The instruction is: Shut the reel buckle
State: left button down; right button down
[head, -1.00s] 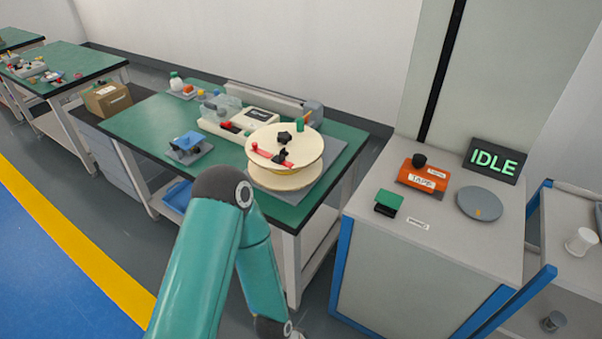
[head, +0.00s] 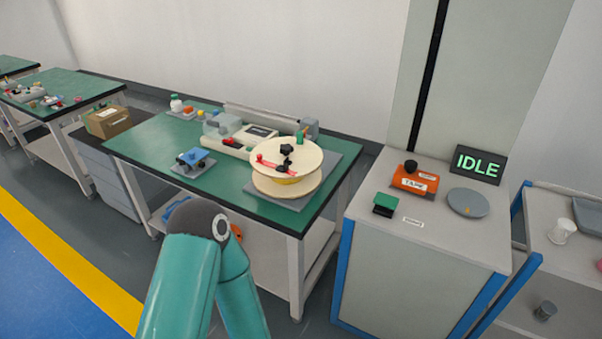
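The reel (head: 308,158) has two cream flanges and stands on a grey plate (head: 325,172) at the right end of the green workbench. A red strap (head: 267,161) lies on its top flange. A small black buckle part (head: 286,166) sits on the strap and seems to stick up; it is too small to tell whether it is open or shut. A black star knob (head: 287,150) and a green piece (head: 302,136) stand behind it. One teal arm of mine rises from the bottom left, its elbow in front of the bench. Neither gripper is visible.
A blue device (head: 194,158) and a grey machine with a small screen (head: 257,132) share the green bench (head: 140,146). To the right, a cabinet carries an orange tape box (head: 414,180), a grey disc (head: 468,203) and an IDLE display (head: 479,164). The bench front is clear.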

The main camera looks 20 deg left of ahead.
aim_at(287, 162)
jog(key=u, duration=0.1)
jog(key=i, duration=0.95)
jog(key=z, duration=0.1)
